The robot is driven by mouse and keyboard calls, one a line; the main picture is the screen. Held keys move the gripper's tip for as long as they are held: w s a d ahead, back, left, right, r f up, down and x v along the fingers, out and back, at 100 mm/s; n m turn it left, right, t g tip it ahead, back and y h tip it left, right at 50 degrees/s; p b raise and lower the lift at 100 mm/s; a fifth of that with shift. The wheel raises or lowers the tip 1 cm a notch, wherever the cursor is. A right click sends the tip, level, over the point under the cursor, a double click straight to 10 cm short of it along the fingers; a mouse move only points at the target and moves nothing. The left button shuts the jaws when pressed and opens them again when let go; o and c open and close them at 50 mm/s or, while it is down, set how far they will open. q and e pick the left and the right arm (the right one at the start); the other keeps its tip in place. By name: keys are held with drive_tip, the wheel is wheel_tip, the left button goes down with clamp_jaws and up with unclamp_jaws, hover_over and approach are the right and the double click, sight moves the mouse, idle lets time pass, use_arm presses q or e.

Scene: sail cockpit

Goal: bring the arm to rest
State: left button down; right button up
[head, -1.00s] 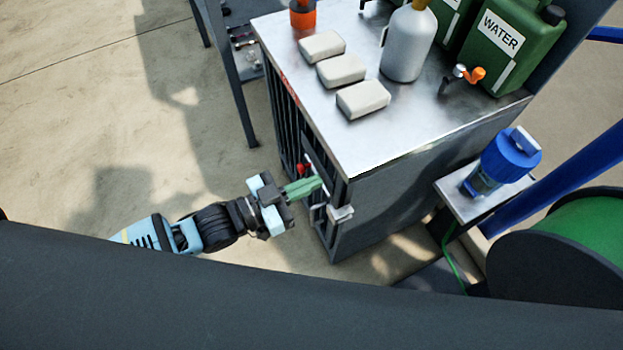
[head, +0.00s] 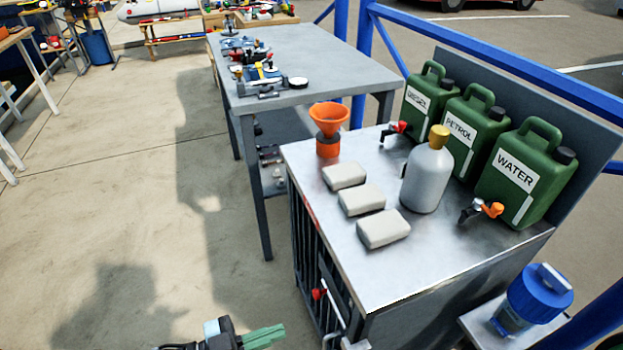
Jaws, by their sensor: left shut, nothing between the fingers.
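My left gripper (head: 264,337) shows at the bottom edge of the head view. Its green fingers are closed together with nothing between them. It points right, toward the front of the metal cabinet (head: 385,278), a short way left of the cabinet's handle (head: 333,322), and looks apart from it. Most of the left arm lies below the picture. My right gripper is not in view.
On the cabinet top stand an orange funnel (head: 329,122), several pale blocks (head: 362,199), a grey bottle (head: 427,176) and green canisters (head: 525,175). A blue-capped container (head: 533,298) sits at lower right. A workbench (head: 300,62) stands behind. The floor (head: 110,190) at left is clear.

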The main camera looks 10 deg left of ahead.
use_arm(q)
drive_tip(key=shift+d, duration=0.1)
